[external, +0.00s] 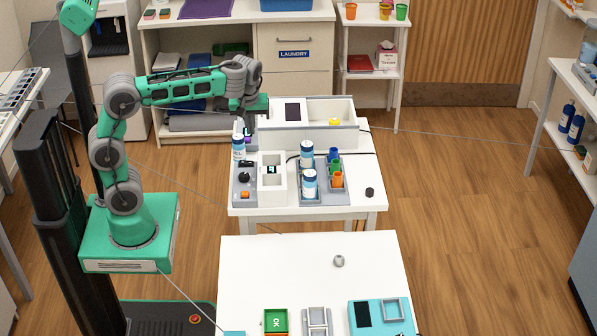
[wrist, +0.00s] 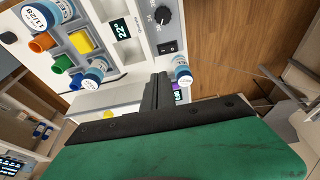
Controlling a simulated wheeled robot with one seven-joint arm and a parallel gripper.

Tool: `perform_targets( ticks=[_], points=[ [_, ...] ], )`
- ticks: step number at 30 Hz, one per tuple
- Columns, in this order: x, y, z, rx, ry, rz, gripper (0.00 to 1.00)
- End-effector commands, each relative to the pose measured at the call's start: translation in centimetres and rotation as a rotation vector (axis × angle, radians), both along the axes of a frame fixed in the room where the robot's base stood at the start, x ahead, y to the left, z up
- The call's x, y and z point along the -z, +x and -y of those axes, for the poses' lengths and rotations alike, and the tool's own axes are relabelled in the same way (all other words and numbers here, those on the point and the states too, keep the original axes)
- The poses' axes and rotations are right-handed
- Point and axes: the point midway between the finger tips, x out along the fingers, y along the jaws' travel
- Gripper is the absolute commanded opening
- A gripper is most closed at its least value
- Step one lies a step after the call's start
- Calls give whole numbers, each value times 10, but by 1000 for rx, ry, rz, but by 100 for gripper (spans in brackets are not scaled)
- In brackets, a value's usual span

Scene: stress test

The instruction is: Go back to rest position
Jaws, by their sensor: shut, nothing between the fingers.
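My gripper (external: 249,126) hangs at the end of my raised, bent arm, above the left back part of the white workbench (external: 300,208). Its fingers point down. In the wrist view the dark fingers (wrist: 158,92) are together with nothing between them. A small purple-labelled item (wrist: 178,97) is partly hidden beside the fingers. I cannot tell whether the fingers touch either one.
A grey device with a dark knob (external: 244,178) and a white block with a small display (external: 271,170) stand below my gripper. Two bottles (external: 309,184) and coloured cups (external: 337,179) stand in a rack. A white bin (external: 335,138) is behind. Open floor (external: 460,200) lies right.

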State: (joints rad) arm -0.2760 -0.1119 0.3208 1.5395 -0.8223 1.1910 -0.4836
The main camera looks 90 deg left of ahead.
Motion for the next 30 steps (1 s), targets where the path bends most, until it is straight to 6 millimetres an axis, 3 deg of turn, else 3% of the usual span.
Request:
perform_targets(
  ticks=[17, 20, 27, 30],
  points=[
    [-5, 0, 9, 61, 2, -6, 0],
    [2, -6, 38, 304, 11, -23, 0],
    [58, -49, 170, 1195, 21, -25, 0],
    [80, -70, 211, 1432, 15, -4, 0]
  ],
)
